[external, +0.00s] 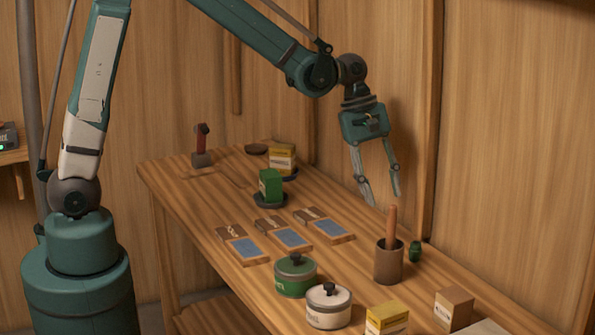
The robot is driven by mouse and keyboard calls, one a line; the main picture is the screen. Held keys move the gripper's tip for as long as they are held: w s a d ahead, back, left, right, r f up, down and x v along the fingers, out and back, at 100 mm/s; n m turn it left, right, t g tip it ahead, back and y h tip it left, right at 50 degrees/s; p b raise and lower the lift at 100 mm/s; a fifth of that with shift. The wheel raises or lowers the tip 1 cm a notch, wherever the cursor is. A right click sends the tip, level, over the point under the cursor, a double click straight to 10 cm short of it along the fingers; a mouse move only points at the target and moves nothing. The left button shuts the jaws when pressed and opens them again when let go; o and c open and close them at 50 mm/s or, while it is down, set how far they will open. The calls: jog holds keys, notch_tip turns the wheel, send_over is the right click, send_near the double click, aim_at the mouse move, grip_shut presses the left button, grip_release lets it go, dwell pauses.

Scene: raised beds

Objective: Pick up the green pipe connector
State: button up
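A small dark green piece (415,251) stands on the wooden table just right of the brown cup; it could be the green pipe connector, but it is too small to tell for sure. My gripper (383,196) hangs above the table's right side, fingers pointing down and spread apart, with nothing between them. It is above and a little left of the small green piece, clearly apart from it. A green box-like block (270,184) sits on a dark round dish farther back and left.
A brown cup (389,263) with an upright wooden handle stands below my gripper. A green tin (295,277), a white tin (328,307) and small boxes (453,308) stand near the front. Flat packets (242,245) lie mid-table. The wall (510,150) borders the right side.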

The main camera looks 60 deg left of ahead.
aim_at(416, 242)
jog(key=w+d+f+n+g+p, duration=0.1)
jog(key=w+d+f+n+p, duration=0.2)
jog(key=w+d+f, duration=0.2)
jog(key=shift+w+d+f+g+h+p, duration=0.15)
jog(key=shift+d+f+g+h+p, duration=0.2)
jog(key=shift+d+f, duration=0.25)
jog(key=shift+x, duration=1.25)
jog(key=shift+x, duration=2.6)
jog(key=shift+w, duration=0.1)
jog(key=shift+c, duration=0.3)
jog(key=c, duration=0.7)
